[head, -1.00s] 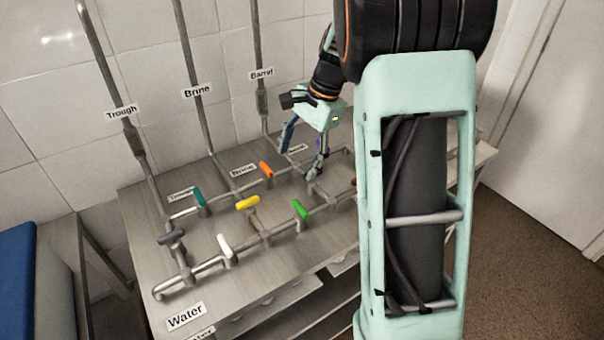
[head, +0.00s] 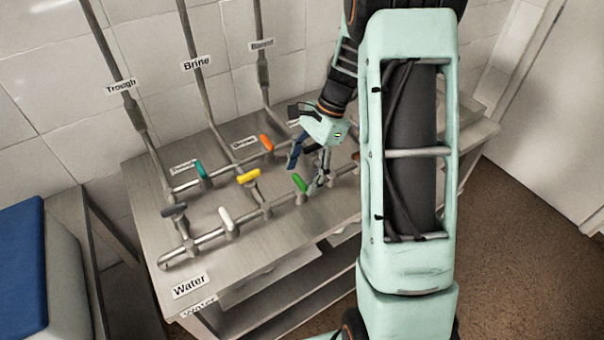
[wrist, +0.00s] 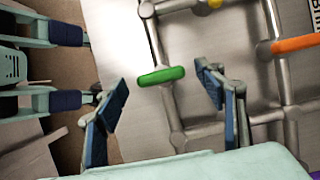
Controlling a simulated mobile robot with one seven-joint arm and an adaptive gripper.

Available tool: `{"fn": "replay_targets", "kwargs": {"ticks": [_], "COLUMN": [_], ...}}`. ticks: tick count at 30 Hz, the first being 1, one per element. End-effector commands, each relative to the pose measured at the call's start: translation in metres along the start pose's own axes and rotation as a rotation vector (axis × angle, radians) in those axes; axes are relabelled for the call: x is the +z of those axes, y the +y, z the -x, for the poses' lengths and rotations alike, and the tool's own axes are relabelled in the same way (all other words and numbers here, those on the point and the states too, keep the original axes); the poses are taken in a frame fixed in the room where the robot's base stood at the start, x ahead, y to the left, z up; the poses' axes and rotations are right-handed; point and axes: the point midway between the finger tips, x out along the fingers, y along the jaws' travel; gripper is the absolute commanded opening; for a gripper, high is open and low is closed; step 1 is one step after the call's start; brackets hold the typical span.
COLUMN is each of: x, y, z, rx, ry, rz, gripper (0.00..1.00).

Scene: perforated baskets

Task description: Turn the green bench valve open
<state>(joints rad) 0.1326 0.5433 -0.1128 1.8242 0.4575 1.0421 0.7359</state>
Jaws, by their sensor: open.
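The green valve handle (head: 299,183) sits on the front pipe run of the steel bench, right of the yellow handle. In the wrist view the green handle (wrist: 161,75) lies ahead of my open gripper (wrist: 165,85), roughly midway between the two blue-padded fingers and apart from both. In the head view my gripper (head: 306,172) is low over the pipes, close to the green handle on its right. The lower pipework behind the fingers is partly hidden.
Yellow (head: 248,177), white (head: 226,217), grey (head: 173,211), teal (head: 201,169) and orange (head: 267,143) handles stand on the same pipes. Upright pipes carry Trough and Brine labels. A Water label (head: 189,286) is on the bench front. Bare bench top (head: 270,250) lies in front.

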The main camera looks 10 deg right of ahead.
Motion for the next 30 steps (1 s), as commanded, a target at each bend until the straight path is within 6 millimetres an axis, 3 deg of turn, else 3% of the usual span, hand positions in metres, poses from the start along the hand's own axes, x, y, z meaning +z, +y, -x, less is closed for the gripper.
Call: {"fn": "replay_targets", "kwargs": {"ticks": [11, 23, 30], "x": [0.0001, 0.0000, 0.0000], "y": [-0.0001, -0.0001, -0.0007], "z": [-0.0080, -0.0076, -0.0074], "rx": [0.000, 0.000, 0.006], "ry": [0.001, 0.001, 0.001], "rz": [0.001, 0.001, 0.019], "gripper": [0.64, 0.22, 0.22]}}
